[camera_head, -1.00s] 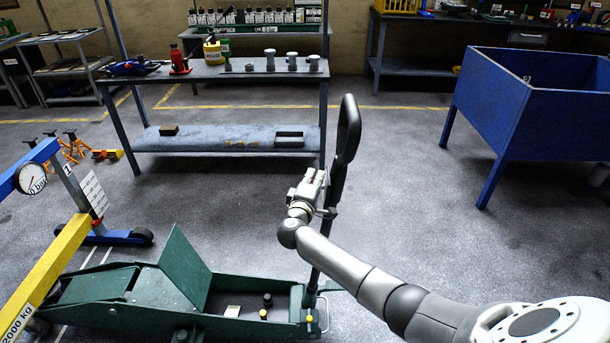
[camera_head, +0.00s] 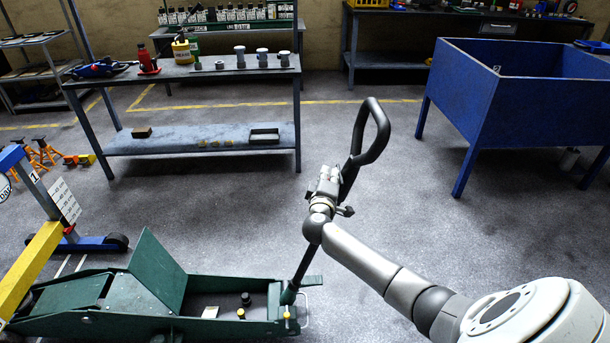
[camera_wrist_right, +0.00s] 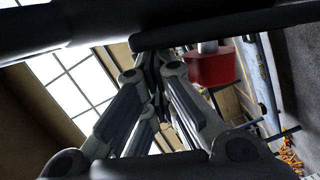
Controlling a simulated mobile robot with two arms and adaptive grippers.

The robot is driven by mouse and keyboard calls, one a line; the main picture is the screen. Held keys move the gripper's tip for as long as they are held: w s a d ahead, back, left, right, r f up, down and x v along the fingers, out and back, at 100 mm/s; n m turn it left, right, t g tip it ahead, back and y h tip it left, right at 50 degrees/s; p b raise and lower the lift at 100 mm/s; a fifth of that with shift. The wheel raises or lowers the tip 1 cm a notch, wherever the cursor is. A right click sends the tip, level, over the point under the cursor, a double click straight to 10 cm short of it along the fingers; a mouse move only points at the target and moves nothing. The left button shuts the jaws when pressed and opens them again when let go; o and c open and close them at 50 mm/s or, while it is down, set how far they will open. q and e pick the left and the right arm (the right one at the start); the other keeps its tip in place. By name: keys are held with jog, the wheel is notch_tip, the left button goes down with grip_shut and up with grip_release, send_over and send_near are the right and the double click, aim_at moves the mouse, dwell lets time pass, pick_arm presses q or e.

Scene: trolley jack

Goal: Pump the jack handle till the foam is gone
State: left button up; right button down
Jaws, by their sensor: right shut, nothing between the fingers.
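The green trolley jack (camera_head: 230,325) stands on the floor at lower left in the head view, its flap raised. Its black handle (camera_head: 379,135) slants up and right from the jack's right end to a loop grip. My right gripper (camera_head: 330,178) is at the handle shaft below the loop, shut with nothing between its fingers; whether it touches the shaft is unclear. In the wrist view its fingers (camera_wrist_right: 152,70) are together under a dark bar. I cannot make out any foam. The left gripper is out of view.
A blue-grey bench (camera_head: 215,72) with cups and bottles stands behind. A blue open bin (camera_head: 530,105) is at right. A blue-and-yellow frame (camera_head: 30,262) stands at left beside the jack. The floor between bench and handle is clear.

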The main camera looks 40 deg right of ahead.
pick_arm(q)
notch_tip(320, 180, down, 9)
jog(key=b, duration=0.8)
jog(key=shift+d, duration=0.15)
pick_arm(e)
jog(key=s+d+f+m, duration=0.1)
jog(key=s+d+f, duration=0.2)
jog(key=d, duration=0.3)
jog(key=s+d+f+m, duration=0.1)
jog(key=s+d+f, duration=0.2)
jog(key=s+d, duration=0.2)
jog(key=s+d+f+m+y, duration=0.1)
jog(key=s+d+f, duration=0.2)
jog(key=d, duration=0.5)
jog(key=shift+s, duration=0.45)
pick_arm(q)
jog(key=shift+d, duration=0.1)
pick_arm(e)
jog(key=shift+d, duration=0.1)
